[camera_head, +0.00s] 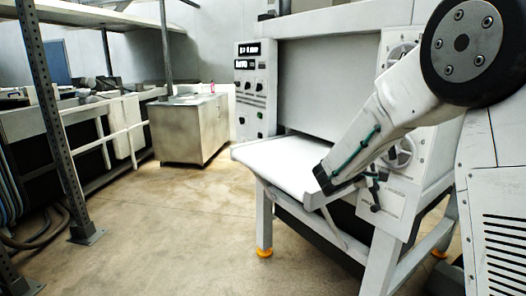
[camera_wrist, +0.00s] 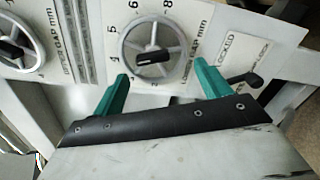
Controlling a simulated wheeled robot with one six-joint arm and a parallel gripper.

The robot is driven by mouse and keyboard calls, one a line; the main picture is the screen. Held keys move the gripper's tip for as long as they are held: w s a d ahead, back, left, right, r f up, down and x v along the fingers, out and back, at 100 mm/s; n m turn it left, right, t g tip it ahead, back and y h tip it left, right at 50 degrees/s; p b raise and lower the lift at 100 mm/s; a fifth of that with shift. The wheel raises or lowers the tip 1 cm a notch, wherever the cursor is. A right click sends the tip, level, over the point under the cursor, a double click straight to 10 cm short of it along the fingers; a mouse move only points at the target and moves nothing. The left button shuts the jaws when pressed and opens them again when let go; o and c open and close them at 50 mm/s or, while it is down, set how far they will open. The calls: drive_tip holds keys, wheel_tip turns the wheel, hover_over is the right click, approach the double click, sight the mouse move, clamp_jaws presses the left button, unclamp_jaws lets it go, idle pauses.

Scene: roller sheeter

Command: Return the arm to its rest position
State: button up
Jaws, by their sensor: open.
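My gripper (camera_wrist: 161,69) is open, its two green fingers spread apart with nothing between them. In the wrist view the fingertips point toward a round, numbered dial with a black knob (camera_wrist: 152,56) on the sheeter's side panel. The knob appears beyond the fingertips; I cannot tell the exact gap. A black lever (camera_wrist: 245,79) shows close to the right finger; whether they touch is unclear. In the head view my arm reaches down from the upper right, across the sheeter, and the gripper (camera_head: 370,157) is beside the side panel (camera_head: 387,205).
The sheeter's white infeed table (camera_head: 285,160) lies left of my gripper. A control panel (camera_head: 251,90) stands behind it. A metal cabinet (camera_head: 190,130) and a workbench (camera_head: 85,115) are farther left. A steel post (camera_head: 58,120) stands at the left. The floor (camera_head: 180,225) between is clear.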

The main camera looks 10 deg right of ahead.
drive_tip(key=s+f+m+g+y, duration=0.25)
drive_tip(key=s+g, duration=0.25)
drive_tip(key=s, duration=0.5)
drive_tip(key=s+f+m+g+y, duration=0.2)
drive_tip(key=s+m+g, duration=0.15)
drive_tip(key=s, duration=0.65)
drive_tip(key=s+a+r+m+t+y, duration=0.1)
drive_tip(key=s+a+y, duration=0.4)
drive_tip(key=s, duration=0.5)
drive_tip(key=s+a+r+m+t+y, duration=0.1)
drive_tip(key=s+a+m+y, duration=0.1)
drive_tip(key=s+a+y, duration=0.4)
drive_tip(key=s+a, duration=0.4)
drive_tip(key=shift+s+a+r+m, duration=0.25)
drive_tip(key=shift+s+r+m, duration=0.05)
drive_tip(key=shift+r+m, duration=0.1)
